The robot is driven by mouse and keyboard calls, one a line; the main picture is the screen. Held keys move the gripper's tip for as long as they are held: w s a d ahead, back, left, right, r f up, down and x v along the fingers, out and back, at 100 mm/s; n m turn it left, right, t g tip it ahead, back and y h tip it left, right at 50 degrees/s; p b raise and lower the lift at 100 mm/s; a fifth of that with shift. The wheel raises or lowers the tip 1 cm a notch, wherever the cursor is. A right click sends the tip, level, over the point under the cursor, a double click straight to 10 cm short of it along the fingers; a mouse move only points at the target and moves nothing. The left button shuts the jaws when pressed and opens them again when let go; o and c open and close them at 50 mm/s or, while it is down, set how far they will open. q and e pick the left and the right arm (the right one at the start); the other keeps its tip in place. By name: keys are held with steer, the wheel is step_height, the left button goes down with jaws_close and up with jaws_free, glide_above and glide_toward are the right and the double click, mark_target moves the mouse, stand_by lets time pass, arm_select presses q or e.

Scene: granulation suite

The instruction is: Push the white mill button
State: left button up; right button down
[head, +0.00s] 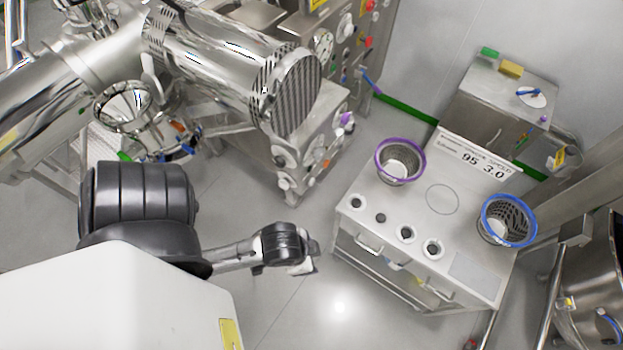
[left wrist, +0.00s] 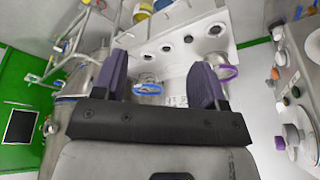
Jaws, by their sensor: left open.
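A steel machine in the middle of the head view has a side panel (head: 312,150) with several round knobs and buttons, some white, one orange, one purple. The same kind of panel stands at the right edge of the left wrist view, with a large white round piece (left wrist: 291,134) and smaller white ones (left wrist: 281,109). I cannot tell which of these is the white mill button. My left gripper (head: 308,263) is below the panel in the head view, apart from it and left of the bench. In the left wrist view its two purple-grey fingers (left wrist: 158,88) are apart with nothing held between them. My right gripper is not in view.
A white bench (head: 470,270) on the right carries a purple-rimmed sieve (head: 400,160), a blue-rimmed sieve (head: 509,220) and a row of round fittings along its front. The floor (head: 290,225) between machine and bench is clear.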

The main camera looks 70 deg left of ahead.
arm_select(q)
steer(key=shift+c, duration=0.5)
jaws_close()
stand_by(1.4)
